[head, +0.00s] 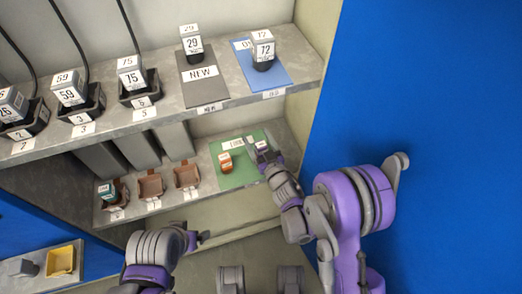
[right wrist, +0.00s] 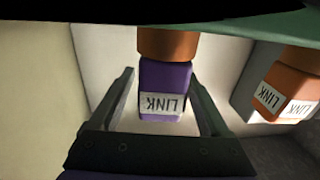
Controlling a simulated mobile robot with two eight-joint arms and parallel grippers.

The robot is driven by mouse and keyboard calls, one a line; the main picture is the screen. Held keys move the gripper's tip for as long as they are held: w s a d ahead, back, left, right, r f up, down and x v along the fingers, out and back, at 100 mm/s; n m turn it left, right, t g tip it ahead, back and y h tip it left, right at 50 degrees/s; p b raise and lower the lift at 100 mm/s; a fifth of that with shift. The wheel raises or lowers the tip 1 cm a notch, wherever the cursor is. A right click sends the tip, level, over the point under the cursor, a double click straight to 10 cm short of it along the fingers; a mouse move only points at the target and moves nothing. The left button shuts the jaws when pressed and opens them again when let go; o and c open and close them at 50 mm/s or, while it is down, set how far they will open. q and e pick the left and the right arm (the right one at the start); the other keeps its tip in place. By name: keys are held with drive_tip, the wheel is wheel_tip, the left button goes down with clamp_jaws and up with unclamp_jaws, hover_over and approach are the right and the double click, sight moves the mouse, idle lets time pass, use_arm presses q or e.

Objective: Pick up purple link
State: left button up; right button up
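The purple link (right wrist: 165,88), with a white LINK label and an orange-brown part at its end, stands on the green mat (head: 238,176) on the lower shelf. It also shows in the head view (head: 261,146), partly covered by my right gripper (head: 268,157). In the right wrist view the two fingers of that gripper stand on either side of the purple link, with narrow gaps, so it looks open around it. My left gripper (head: 202,237) is low in the head view, away from the shelf; its fingers are too small to judge.
An orange link (head: 226,162) stands left of the purple one on the mat and also shows in the right wrist view (right wrist: 285,95). Brown trays (head: 186,177) line the lower shelf. A blue wall (head: 430,80) is at right.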

clamp_jaws()
idle(0.3)
